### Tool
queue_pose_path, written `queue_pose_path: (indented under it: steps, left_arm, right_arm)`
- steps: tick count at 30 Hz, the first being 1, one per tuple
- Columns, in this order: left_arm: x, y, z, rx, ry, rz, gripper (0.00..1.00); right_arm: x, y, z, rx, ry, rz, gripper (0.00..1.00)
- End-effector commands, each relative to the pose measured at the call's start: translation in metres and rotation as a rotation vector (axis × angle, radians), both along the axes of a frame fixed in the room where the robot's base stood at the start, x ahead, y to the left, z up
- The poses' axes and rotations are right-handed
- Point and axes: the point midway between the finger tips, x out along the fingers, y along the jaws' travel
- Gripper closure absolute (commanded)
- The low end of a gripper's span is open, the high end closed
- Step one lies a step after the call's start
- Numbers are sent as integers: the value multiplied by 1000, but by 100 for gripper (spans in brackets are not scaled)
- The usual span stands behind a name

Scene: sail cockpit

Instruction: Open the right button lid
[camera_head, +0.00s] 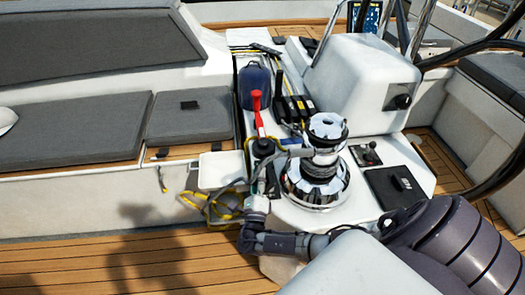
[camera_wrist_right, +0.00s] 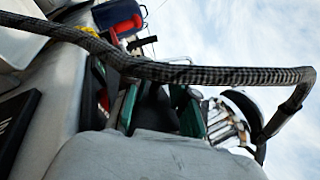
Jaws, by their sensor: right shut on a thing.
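My right gripper (camera_head: 268,160) is beside the left side of the chrome winch (camera_head: 326,150) in the head view. In the right wrist view, the gripper (camera_wrist_right: 158,108) has its green-edged fingers on either side of a dark rounded thing, and it is shut on it. I cannot tell whether that thing is the button lid. A small dark panel with round controls (camera_head: 366,155) lies right of the winch in the head view, apart from the gripper. A right button lid cannot be picked out clearly. My left gripper is not in view.
A red-handled lever (camera_head: 257,105) stands behind the gripper, near black rope clutches (camera_head: 294,108). A yellow-black rope (camera_head: 222,207) hangs at the left. A thick rope-like band (camera_wrist_right: 200,73) crosses the wrist view.

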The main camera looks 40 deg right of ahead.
Motion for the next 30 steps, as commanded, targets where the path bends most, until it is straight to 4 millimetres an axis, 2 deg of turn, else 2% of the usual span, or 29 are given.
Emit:
queue_pose_path:
  steps: [15, 30]
  left_arm:
    - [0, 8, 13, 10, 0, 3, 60]
    - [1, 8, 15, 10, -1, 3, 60]
  right_arm:
    - [12, 21, -5, -363, 225, 2, 100]
    - [15, 27, -9, -490, 301, 2, 100]
